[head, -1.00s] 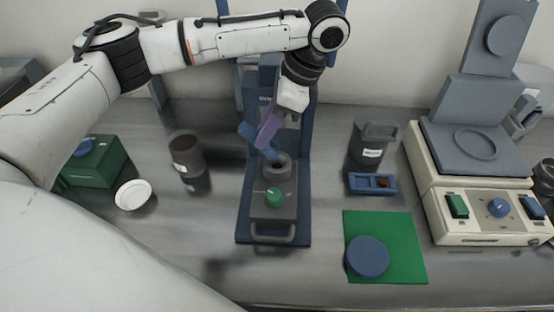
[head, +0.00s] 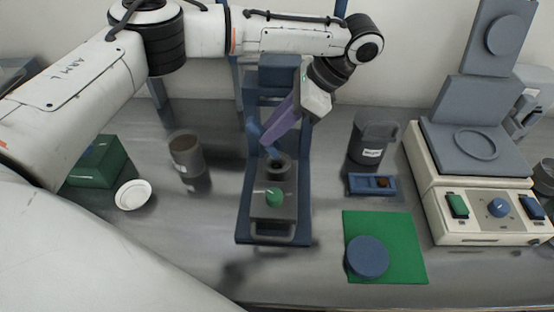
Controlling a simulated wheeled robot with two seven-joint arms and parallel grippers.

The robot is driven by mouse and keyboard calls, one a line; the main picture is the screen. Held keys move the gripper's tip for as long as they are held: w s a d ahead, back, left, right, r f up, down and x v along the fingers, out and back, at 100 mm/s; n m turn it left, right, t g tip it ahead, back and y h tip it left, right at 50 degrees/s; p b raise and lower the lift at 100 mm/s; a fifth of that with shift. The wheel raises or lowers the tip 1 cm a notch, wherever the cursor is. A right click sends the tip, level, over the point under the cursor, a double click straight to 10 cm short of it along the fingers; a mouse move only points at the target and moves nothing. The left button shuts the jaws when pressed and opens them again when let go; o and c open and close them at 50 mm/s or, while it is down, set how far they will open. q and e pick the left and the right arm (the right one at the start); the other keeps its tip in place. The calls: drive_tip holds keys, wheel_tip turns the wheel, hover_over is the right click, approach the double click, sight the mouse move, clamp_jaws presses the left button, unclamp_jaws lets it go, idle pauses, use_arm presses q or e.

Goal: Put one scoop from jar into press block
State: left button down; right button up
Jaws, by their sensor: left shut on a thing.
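The jar (head: 187,158), brownish grey with a white label and dark contents, stands open on the bench to the left. The press block (head: 262,204) is dark grey with a round raised opening (head: 280,168) and a green knob. It sits on the blue base of the press. My left gripper (head: 272,138), with purple fingers, is shut on a blue scoop (head: 254,131) just above the opening. The scoop slants, its lower end at or over the opening. Whether it touches, and whether it holds powder, I cannot tell. My right gripper is not in view.
A white dish (head: 133,195) and a green box (head: 96,165) are at the left. At the right are a dark canister (head: 371,142), a small blue tray (head: 357,184), a green mat (head: 400,230) with a blue disc (head: 367,257), and a cream machine (head: 470,205).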

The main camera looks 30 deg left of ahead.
use_arm(q)
drive_tip(key=shift+s, duration=0.1)
drive_tip(key=shift+s+d, duration=0.25)
drive_tip(key=shift+s, duration=0.15)
drive_tip(key=shift+w+a, duration=0.25)
drive_tip(key=shift+w, duration=0.25)
drive_tip(key=shift+s, duration=0.1)
drive_tip(key=shift+s+d, duration=0.1)
drive_tip(key=shift+s, duration=0.05)
